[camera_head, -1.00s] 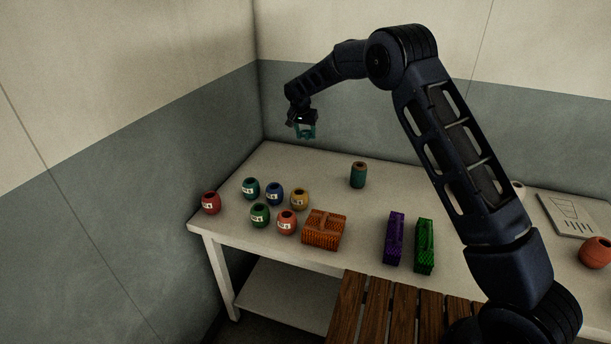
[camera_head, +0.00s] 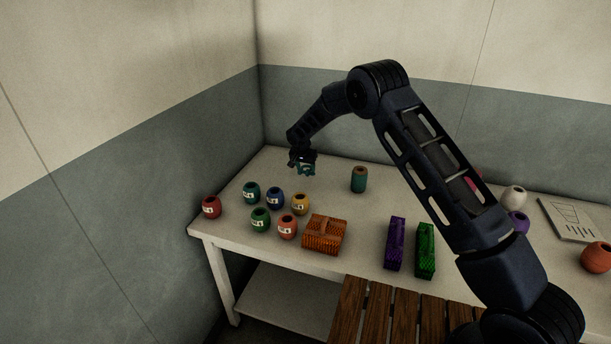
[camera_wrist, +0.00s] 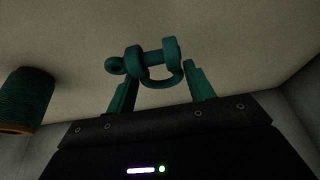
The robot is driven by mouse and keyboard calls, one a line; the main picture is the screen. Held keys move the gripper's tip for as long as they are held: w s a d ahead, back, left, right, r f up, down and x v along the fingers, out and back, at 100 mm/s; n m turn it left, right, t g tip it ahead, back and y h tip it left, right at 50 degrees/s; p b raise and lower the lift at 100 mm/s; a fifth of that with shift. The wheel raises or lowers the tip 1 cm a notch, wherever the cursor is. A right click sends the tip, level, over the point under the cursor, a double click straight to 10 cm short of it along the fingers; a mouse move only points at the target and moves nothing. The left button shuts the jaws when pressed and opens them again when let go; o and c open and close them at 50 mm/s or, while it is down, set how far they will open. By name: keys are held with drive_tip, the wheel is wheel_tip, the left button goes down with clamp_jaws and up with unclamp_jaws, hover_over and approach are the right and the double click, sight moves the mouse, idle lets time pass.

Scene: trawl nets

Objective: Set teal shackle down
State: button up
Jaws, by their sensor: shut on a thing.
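The teal shackle (camera_wrist: 152,60) shows in the wrist view between the two green finger tips of my gripper (camera_wrist: 160,78), its pin lying across the picture. My gripper is shut on it. In the head view my gripper (camera_head: 303,168) is over the far left part of the white table (camera_head: 335,160). The shackle is small and dark there, hard to tell from the fingers. In the wrist view the pale table top lies beyond the shackle; whether the two touch I cannot tell.
A teal spool (camera_head: 359,180) stands right of my gripper. Several labelled round floats, including a blue one (camera_head: 275,198), sit in front. An orange basket-like block (camera_head: 324,234), a purple block (camera_head: 395,243) and a green block (camera_head: 425,250) lie nearer. Walls close off the back and left.

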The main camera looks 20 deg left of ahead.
sight(305, 180)
drive_tip(key=shift+f, duration=2.05)
drive_tip(key=shift+f, duration=0.2)
drive_tip(key=o, duration=1.3)
drive_tip(key=shift+c, duration=0.2)
drive_tip(key=shift+r, duration=0.1)
drive_tip(key=v, duration=1.2)
drive_tip(key=shift+r, duration=0.15)
